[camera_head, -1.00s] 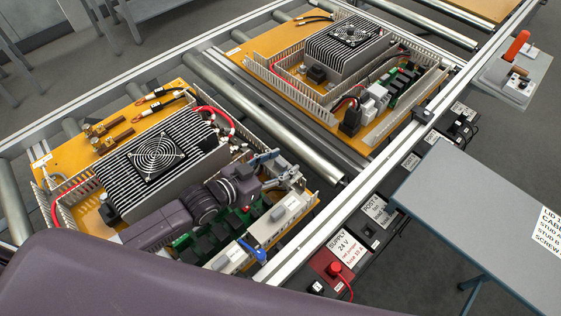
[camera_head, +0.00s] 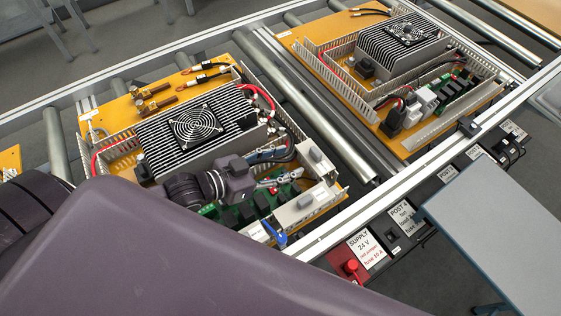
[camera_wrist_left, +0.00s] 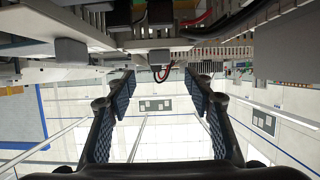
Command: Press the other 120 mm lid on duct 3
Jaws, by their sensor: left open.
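My left gripper (camera_head: 276,170) is open and empty, over the near panel just left of a pale lid with a grey block (camera_head: 318,161) at the panel's right corner. That lid sits along the duct there, apart from the fingertips. A second pale lid with a grey block (camera_head: 306,205) lies on the front duct, below the gripper. I cannot tell how fully either lid is seated. In the left wrist view, the open fingers (camera_wrist_left: 162,92) show nothing between them; pale duct or lid edges with grey blocks (camera_wrist_left: 70,52) lie beyond. My right gripper is not in view.
A finned heatsink with a fan (camera_head: 195,127) stands left of the gripper. Red and black cables (camera_head: 262,97) run close behind it. A blue clip (camera_head: 274,234) is at the front edge. A second panel (camera_head: 300,37) lies behind, and a grey table (camera_head: 500,220) stands at right.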

